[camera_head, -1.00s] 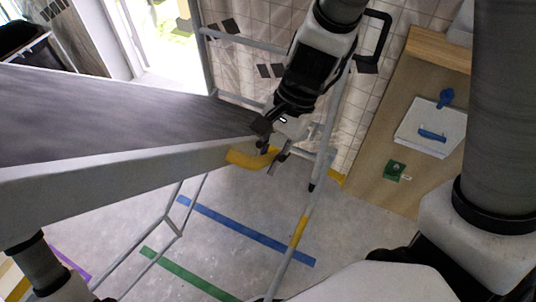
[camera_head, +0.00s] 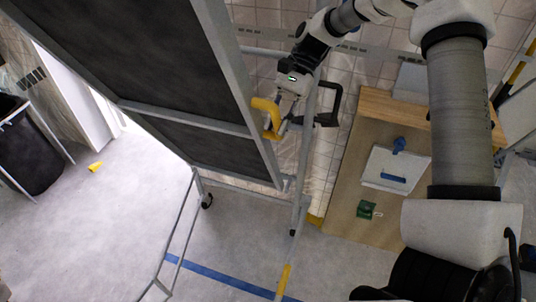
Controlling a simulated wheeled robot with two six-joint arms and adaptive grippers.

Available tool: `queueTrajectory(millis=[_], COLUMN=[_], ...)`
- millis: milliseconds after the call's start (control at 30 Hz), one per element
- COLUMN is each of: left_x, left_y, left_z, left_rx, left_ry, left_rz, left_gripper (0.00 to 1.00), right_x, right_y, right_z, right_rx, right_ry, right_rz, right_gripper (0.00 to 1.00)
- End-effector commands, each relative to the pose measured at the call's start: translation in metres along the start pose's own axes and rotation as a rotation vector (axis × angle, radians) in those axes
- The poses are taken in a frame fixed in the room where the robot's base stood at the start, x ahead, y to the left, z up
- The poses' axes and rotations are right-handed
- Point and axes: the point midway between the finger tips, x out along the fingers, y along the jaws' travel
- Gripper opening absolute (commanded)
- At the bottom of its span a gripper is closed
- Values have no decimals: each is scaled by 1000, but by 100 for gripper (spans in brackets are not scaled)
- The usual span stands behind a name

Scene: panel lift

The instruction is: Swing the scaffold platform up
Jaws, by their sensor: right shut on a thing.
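The scaffold platform (camera_head: 140,55) is a dark panel in a grey metal frame. It stands steeply tilted across the upper left of the head view, with its underside and cross bars showing. A yellow handle (camera_head: 264,106) sits on its right edge. My right gripper (camera_head: 280,126) is shut on the yellow handle, at the platform's right side; its fingertips are partly hidden. The scaffold frame (camera_head: 303,160) of grey tubes with a yellow band stands below and right of the platform. My left gripper is not in view.
A wooden cabinet (camera_head: 345,195) with a white box (camera_head: 396,170) and a green item (camera_head: 366,209) on it stands at the right. A black bin (camera_head: 30,150) is at the far left. A tiled wall is behind.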

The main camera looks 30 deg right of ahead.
Motion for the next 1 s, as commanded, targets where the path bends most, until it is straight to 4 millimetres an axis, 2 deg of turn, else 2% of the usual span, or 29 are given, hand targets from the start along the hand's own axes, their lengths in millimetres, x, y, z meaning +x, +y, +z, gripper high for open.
queueTrajectory(millis=[100,300,433,733,767,800,833,1000], left_x=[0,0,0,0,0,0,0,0], left_y=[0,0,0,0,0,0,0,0], left_z=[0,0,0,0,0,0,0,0], left_rx=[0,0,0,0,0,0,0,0], left_ry=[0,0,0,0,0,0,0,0], left_rz=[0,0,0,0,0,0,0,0], left_gripper=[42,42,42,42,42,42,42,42], right_x=[-30,-66,-76,-77,-77,-77,-77,-77], right_y=[-9,-14,-15,-15,-15,-15,-14,-14], right_z=[-17,-34,-37,-37,-37,-37,-37,-37], right_rx=[14,20,18,18,18,18,18,18], right_ry=[-35,-94,-110,-112,-112,-112,-112,-113], right_rz=[-5,4,6,8,8,8,8,9], right_gripper=[0,0,0,0,28,43,48,48])
